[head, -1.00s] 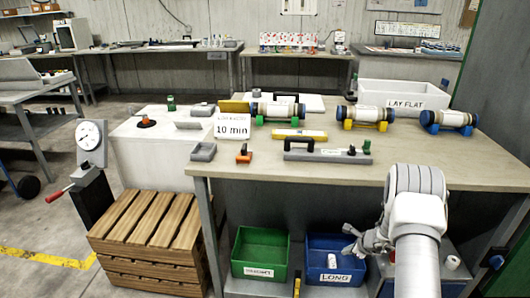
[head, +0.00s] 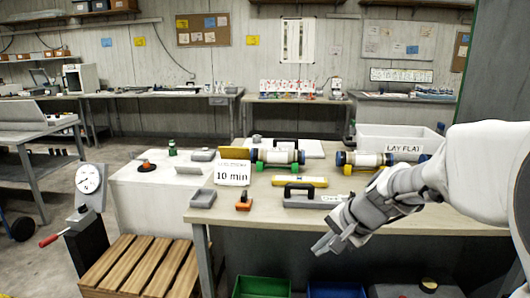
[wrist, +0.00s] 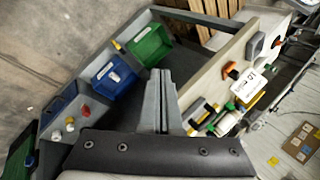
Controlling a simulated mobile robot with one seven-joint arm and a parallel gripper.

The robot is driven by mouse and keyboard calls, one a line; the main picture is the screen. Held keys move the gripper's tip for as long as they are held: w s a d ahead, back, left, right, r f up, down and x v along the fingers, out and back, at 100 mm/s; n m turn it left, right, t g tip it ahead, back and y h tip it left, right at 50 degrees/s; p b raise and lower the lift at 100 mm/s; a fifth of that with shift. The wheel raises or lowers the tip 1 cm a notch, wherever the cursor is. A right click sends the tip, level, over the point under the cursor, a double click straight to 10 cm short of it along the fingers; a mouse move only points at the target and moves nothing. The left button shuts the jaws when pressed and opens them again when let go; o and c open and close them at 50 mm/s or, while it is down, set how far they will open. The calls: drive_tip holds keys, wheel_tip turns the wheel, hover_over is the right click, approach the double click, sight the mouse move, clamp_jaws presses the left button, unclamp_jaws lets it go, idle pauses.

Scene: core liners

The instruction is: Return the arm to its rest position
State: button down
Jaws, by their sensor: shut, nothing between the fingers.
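My gripper (head: 323,246) shows in the head view at the front edge of the workbench (head: 455,218), pointing down and to the left. Its fingers are together and hold nothing. My arm reaches in from the right side of the picture and covers the right part of the bench. In the wrist view the closed fingers (wrist: 158,100) stand upright in the middle, with the bench top to their right and a shelf with bins to their left.
Core liners (head: 277,157) with coloured end supports lie on the bench. A white "LAY FLAT" bin (head: 398,132), a "10 min" sign (head: 232,173) and a handled grey tool (head: 305,200) stand there too. Green (head: 262,287) and blue (head: 335,291) bins sit below; a wooden crate (head: 138,265) is at left.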

drive_tip(key=s+d+r+n+h, duration=0.1)
drive_tip(key=s+r+n+h, duration=0.2)
drive_tip(key=s, duration=0.8)
drive_tip(key=s+r+n+h, duration=0.1)
drive_tip(key=s+r+n, duration=0.1)
drive_tip(key=s+n, duration=0.6)
wheel_tip(320, 180, up, 14)
drive_tip(key=s+m+p, duration=0.2)
drive_tip(key=p, duration=1.2)
drive_tip(key=shift+s+d+r, duration=0.15)
drive_tip(key=shift+s+d, duration=0.15)
drive_tip(key=shift+s, duration=0.05)
drive_tip(key=shift+d, duration=0.1)
drive_tip(key=shift+w, duration=0.1)
